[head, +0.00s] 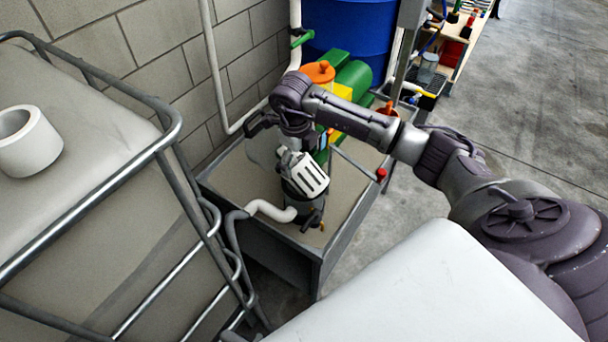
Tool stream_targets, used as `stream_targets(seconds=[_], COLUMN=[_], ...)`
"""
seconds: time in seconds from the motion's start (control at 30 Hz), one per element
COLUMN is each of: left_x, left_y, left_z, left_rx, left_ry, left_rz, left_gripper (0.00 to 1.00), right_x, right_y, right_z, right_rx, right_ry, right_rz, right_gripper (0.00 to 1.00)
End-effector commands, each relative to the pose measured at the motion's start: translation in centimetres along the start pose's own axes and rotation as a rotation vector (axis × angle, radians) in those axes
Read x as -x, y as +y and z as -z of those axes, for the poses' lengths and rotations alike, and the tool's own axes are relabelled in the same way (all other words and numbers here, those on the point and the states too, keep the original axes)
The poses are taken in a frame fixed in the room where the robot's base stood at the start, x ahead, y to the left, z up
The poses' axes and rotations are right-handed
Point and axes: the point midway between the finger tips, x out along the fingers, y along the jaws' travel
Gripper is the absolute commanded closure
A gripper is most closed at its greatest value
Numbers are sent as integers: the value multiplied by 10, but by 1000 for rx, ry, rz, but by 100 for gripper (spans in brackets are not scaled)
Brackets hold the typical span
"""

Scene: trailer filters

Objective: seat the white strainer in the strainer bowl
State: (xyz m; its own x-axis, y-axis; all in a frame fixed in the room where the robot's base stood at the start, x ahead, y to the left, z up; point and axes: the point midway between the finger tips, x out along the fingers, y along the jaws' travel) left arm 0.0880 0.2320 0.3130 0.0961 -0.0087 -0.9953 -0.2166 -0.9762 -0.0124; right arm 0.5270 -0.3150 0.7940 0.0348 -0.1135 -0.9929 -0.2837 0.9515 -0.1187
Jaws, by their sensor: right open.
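The white strainer (310,177), a slotted cylinder, is tilted above the dark strainer bowl (311,212) in the grey tray. I cannot tell whether its lower end is inside the bowl or just over it. My right gripper (287,160) is open at the strainer's upper left side, with the arm reaching in from the right. Its fingers are partly hidden, so I cannot tell whether they touch the strainer. My left gripper is out of view.
The grey tray (335,247) also holds a green and yellow pump (352,80) and a white hose (270,210). A caged tank (90,120) with a white ring (28,140) on top stands left. A block wall and blue drum (350,30) are behind.

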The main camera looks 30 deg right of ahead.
Motion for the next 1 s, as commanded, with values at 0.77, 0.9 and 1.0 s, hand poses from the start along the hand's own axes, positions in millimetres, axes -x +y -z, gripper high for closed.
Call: stream_targets(seconds=[0.77,0.9,1.0], left_x=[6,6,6], left_y=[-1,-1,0], left_z=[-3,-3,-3], left_rx=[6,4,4], left_ry=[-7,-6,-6], left_rz=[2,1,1], left_gripper=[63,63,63], right_x=[-52,-52,-52], right_y=[-1,-1,-1], right_z=[3,3,3], right_rx=[0,0,0], right_ry=[0,1,0], right_rz=[0,0,0], right_gripper=[17,40,49])
